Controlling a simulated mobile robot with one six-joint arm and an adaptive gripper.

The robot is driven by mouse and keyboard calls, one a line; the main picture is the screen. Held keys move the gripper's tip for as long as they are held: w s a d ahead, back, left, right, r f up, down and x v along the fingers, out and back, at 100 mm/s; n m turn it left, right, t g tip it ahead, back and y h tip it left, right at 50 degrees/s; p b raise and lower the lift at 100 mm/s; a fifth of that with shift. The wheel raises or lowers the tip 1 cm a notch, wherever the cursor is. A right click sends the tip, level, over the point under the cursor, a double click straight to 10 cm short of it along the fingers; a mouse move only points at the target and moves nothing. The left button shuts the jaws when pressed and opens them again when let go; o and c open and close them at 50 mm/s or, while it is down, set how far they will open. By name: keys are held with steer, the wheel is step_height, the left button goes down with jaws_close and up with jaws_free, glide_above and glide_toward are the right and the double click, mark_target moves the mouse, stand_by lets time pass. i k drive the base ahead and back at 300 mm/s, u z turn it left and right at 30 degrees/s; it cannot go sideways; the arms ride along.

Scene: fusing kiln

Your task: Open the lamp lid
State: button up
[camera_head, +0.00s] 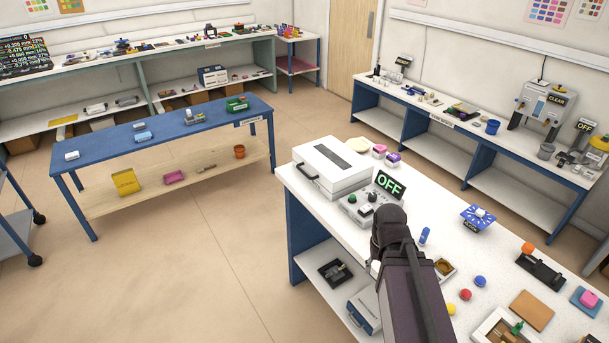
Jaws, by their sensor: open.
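A white box (324,172) with a dark slot in its top and a dark front handle (306,176) stands at the near left end of the white-topped bench. Its lid looks closed. I cannot tell for sure that this is the lamp. A grey control box (352,208) with a green knob stands against its right side, under a black sign (390,185) reading OFF in green. My dark arm rises from the bottom edge to just right of the control box and covers part of the bench. My gripper cannot be made out; the arm hides that area.
The bench (440,206) also holds a blue patterned tile (478,218), coloured balls, a brown board (531,310) and a black fixture (540,268). A blue table (175,120) stands at left. Clear floor (190,245) lies between.

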mark_target(333, 164)
steer(key=k, duration=1.3)
steer(key=u, duration=0.7)
steer(key=i, duration=2.15)
steer(key=z, duration=0.7)
